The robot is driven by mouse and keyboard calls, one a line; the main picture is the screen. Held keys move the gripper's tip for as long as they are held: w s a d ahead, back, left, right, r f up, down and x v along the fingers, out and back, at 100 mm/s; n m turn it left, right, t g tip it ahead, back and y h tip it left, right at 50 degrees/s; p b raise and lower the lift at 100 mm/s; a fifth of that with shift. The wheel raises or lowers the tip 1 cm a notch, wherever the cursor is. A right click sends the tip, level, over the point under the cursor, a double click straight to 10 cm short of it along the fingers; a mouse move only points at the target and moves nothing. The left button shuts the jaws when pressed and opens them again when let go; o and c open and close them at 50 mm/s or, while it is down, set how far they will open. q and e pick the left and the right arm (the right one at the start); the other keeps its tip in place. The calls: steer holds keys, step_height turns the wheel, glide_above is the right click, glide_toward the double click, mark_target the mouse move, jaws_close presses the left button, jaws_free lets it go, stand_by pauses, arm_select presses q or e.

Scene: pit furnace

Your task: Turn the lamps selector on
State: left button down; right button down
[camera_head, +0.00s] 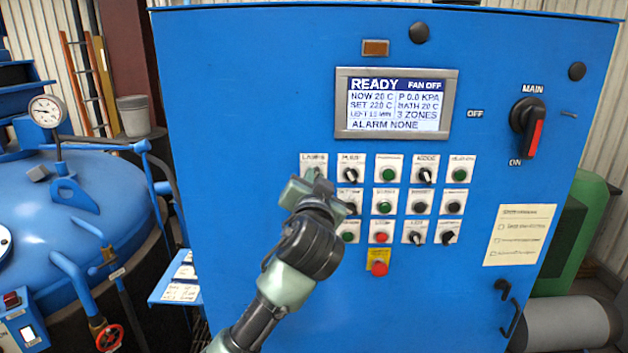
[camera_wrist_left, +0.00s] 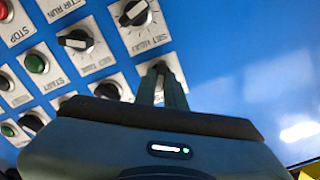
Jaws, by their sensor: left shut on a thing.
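The lamps selector (camera_head: 313,159) is at the top left of the button rows on the blue control cabinet, with its white label plate showing. My left gripper (camera_head: 312,178) reaches up from below to this plate and covers the knob in the head view. In the left wrist view the gripper's fingers (camera_wrist_left: 161,82) are shut on a knob on a white plate (camera_wrist_left: 178,68) at the edge of the panel. The knob is mostly hidden by the fingers, so its angle cannot be read. My right gripper is not in view.
Other selectors and buttons sit close to the right and below, including a black knob (camera_head: 350,175) and a red emergency button (camera_head: 379,268). The display (camera_head: 397,103) reads READY. The main switch (camera_head: 528,127) is at right. A blue furnace lid (camera_head: 75,205) stands at left.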

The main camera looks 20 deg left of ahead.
arm_select(q)
steer(key=c, duration=1.5)
jaws_free()
steer(key=b+v, duration=0.3)
steer(key=v, duration=0.4)
steer(key=shift+s+d+b, duration=0.15)
steer(key=shift+s+b, duration=0.2)
steer(key=shift+s, duration=0.05)
